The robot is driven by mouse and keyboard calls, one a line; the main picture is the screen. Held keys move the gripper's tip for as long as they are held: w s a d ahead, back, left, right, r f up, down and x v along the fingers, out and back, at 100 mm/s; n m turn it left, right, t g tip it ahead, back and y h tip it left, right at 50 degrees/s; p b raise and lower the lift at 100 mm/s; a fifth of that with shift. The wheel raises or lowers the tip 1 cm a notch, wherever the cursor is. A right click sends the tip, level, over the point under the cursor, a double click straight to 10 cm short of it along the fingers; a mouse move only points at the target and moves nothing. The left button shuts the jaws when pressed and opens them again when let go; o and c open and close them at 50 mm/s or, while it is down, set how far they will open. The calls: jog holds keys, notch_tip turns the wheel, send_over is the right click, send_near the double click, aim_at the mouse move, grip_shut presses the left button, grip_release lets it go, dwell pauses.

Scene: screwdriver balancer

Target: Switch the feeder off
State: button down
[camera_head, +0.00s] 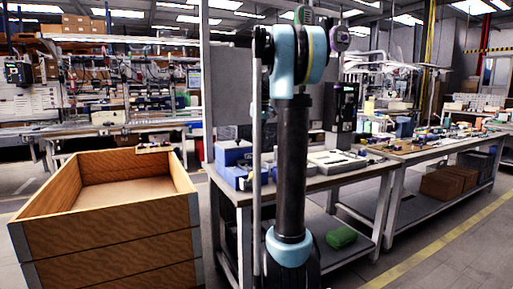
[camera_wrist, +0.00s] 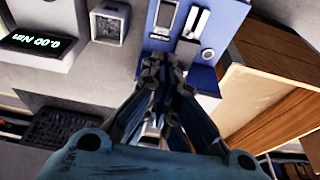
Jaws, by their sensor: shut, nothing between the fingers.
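The feeder looks to be the blue box (camera_wrist: 209,74) at the top of the wrist view. Its face carries a dark panel (camera_wrist: 163,17), pale upright strips (camera_wrist: 196,24) and a small round pale part (camera_wrist: 208,54). I cannot tell which is its switch or how it is set. My gripper (camera_wrist: 162,68) is shut and empty, its fingertips in front of the lower part of the blue face; contact cannot be told. In the head view a blue box (camera_head: 234,152) stands on the workbench, left of my arm. My gripper is not clearly seen there.
A torque display (camera_wrist: 38,42) and a small grey device (camera_wrist: 108,20) sit left of the feeder in the wrist view, with a black grid mat (camera_wrist: 66,126) below. A wooden crate (camera_head: 110,229) stands left of the workbench (camera_head: 340,181).

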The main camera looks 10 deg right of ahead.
jog(key=shift+r, duration=0.8)
jog(key=shift+s, duration=0.1)
jog(key=s+a+f, duration=0.1)
jog(key=s+f, duration=0.3)
jog(key=s, duration=0.4)
jog(key=s+a+f+m, duration=0.1)
jog(key=s+a+f, duration=0.15)
jog(key=s, duration=0.55)
jog(key=s+f, duration=0.4)
jog(key=s, duration=0.4)
jog(key=s+a+f+m, duration=0.1)
jog(key=s+f, duration=1.7)
jog(key=s, duration=0.1)
jog(key=shift+s+f+m+g+h, duration=0.25)
jog(key=shift+f+m+g+h, duration=0.1)
jog(key=shift+m+g+h, duration=0.05)
jog(key=shift+w+a+f, duration=0.1)
jog(key=shift+w+f, duration=0.1)
jog(key=shift+w, duration=0.3)
